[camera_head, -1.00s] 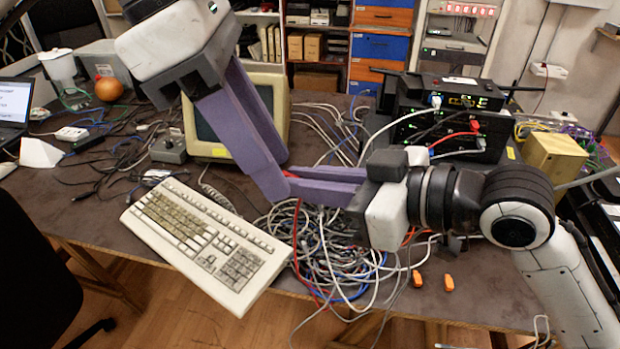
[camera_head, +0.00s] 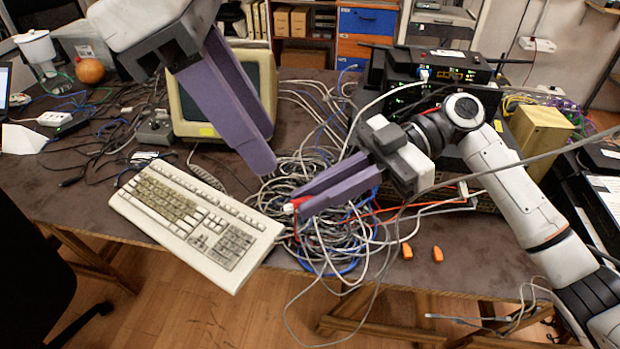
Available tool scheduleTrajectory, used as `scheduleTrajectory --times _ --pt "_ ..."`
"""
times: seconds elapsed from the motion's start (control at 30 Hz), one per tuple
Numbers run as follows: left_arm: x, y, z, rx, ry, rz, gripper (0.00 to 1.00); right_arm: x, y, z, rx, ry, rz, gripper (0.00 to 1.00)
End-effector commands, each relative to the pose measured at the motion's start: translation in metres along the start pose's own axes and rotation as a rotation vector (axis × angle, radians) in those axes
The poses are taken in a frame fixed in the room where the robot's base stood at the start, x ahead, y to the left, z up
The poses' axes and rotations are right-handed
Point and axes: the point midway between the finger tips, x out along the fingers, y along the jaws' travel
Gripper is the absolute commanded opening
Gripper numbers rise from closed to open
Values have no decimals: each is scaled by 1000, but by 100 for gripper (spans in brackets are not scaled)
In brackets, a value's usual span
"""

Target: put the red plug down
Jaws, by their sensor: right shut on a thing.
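The red plug (camera_head: 297,203) is at the fingertips of my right gripper (camera_head: 293,207), which is shut on it. Only a small part of the plug shows between the purple fingers. It is over the heap of tangled cables (camera_head: 325,240), right of the keyboard; I cannot tell whether it touches the cables. My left gripper (camera_head: 266,150) is higher, up and left of the plug, in front of the old monitor. Its two purple fingers are apart and nothing shows between them.
The beige keyboard (camera_head: 195,222) lies left of the cable heap. Two orange connectors (camera_head: 437,254) lie near the table's front edge. Black network devices (camera_head: 440,65) stand at the back right, with a beige box (camera_head: 541,135) beside them. Bare tabletop (camera_head: 470,275) shows at the front right.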

Motion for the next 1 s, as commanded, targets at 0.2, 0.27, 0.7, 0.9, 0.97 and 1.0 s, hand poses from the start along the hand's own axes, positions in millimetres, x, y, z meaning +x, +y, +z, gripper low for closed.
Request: scheduleTrajectory --times 0.2,0.27,0.7,0.9,0.97,1.0 --pt "0 0 0 0 0 0 34 -1 -5 13 -65 3 -211 0" --pt "0 0 0 0 0 0 34 -1 -6 18 -82 3 -265 0" --pt "0 0 0 0 0 0 34 -2 -16 35 -152 -3 -501 0" --pt "2 -1 1 1 -7 -6 34 -4 -16 38 -158 -1 -516 0" --pt "6 -5 6 3 -30 -25 34 -4 -16 38 -158 -1 -517 0" --pt "10 -9 12 6 -60 -48 34 -4 -16 38 -158 -1 -518 0"
